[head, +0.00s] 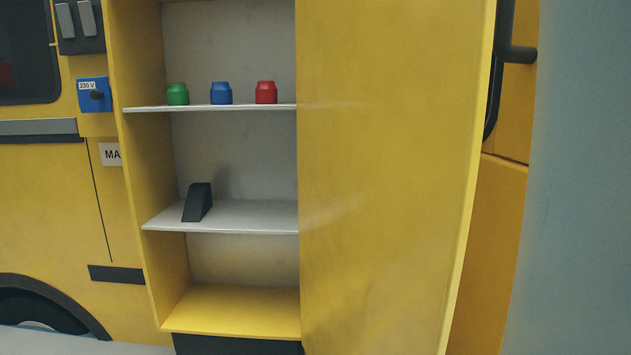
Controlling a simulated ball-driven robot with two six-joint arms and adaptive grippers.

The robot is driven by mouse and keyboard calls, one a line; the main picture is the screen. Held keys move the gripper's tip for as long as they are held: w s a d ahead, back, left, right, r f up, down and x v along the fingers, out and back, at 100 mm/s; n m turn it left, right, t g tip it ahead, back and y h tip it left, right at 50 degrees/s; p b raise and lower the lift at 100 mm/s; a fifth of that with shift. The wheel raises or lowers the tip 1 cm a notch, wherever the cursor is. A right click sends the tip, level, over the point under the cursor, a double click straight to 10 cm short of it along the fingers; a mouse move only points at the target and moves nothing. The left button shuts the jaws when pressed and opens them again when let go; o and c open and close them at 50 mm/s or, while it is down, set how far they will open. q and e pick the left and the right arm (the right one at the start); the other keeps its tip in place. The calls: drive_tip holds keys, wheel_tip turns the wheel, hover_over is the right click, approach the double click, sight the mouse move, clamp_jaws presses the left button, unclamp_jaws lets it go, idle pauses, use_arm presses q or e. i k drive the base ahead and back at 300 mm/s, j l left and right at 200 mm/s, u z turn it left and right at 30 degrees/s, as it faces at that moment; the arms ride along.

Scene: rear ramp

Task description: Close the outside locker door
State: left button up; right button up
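The outside locker door (385,190) is a tall yellow panel in the head view. It stands open, swung out at the right side of the locker, and hides the locker's right part. A dark bar handle (516,54) shows past the door's far edge at the upper right; I cannot tell whether it belongs to the door. The locker (235,309) is open at the left, with a grey back wall and white shelves. Neither of my grippers shows in the view.
Green (178,94), blue (221,93) and red (266,92) containers stand on the upper shelf (210,107). A dark wedge (198,202) sits on the lower shelf (250,217). A blue 230 V socket (94,95) is left of the locker. A pale blue-grey surface (580,180) fills the right edge.

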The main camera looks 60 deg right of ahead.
sight(392, 95)
drive_tip(key=k+l+z, duration=0.25)
drive_tip(key=k+l, duration=0.15)
drive_tip(key=l, duration=0.25)
drive_tip(key=k+l+z, duration=0.1)
drive_tip(key=l, duration=0.25)
drive_tip(key=k+l+z, duration=0.15)
drive_tip(key=l+z, duration=0.1)
drive_tip(key=l, duration=0.8)
drive_tip(key=i, duration=0.05)
